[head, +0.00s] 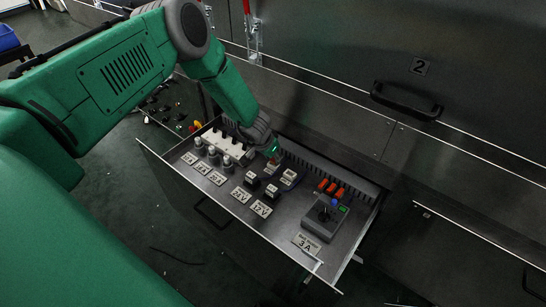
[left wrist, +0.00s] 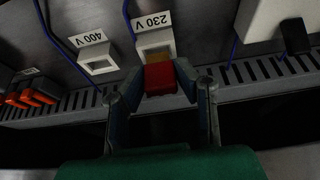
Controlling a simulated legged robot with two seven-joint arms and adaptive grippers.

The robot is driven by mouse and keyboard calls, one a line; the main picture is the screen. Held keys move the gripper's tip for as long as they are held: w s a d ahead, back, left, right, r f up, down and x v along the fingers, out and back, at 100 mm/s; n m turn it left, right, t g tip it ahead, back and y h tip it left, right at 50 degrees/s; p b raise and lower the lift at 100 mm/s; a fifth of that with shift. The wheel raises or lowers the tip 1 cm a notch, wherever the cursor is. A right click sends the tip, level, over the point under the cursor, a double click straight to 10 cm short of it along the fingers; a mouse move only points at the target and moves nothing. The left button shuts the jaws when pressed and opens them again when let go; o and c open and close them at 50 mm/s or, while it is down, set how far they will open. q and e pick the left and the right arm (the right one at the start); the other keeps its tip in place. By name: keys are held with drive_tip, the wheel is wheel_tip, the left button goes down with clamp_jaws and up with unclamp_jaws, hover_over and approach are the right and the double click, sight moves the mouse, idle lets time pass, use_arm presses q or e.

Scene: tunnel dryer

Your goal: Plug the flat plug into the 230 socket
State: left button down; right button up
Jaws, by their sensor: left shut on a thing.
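My left gripper (left wrist: 158,75) is shut on a red plug (left wrist: 160,79), with one finger on each side of it. A brownish-yellow part shows at the plug's far end. The white 230 V socket (left wrist: 168,39), with its label behind it, lies directly beyond the plug in the left wrist view. The plug overlaps the socket's near side there; I cannot tell whether it is inside or only in front. In the head view the left gripper (head: 272,150) is over the back of the open drawer, and a bit of red shows at its tip. My right gripper is not in view.
The white 400 V socket (left wrist: 100,66) stands beside the 230 V one. A slotted duct (left wrist: 237,76) runs along the drawer's back. Orange switches (head: 329,187) and a grey tester box (head: 325,218) stand to the right in the drawer. Dark cables lie near the sockets.

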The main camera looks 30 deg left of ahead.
use_arm(q)
drive_tip(key=shift+f+b, duration=0.6)
drive_tip(key=shift+f, duration=0.2)
drive_tip(key=c, duration=1.2)
unclamp_jaws()
drive_tip(key=shift+o, duration=0.2)
drive_tip(key=shift+r, duration=0.1)
drive_tip(key=v, duration=1.1)
drive_tip(key=shift+s+r, duration=0.15)
drive_tip(key=shift+r, duration=0.15)
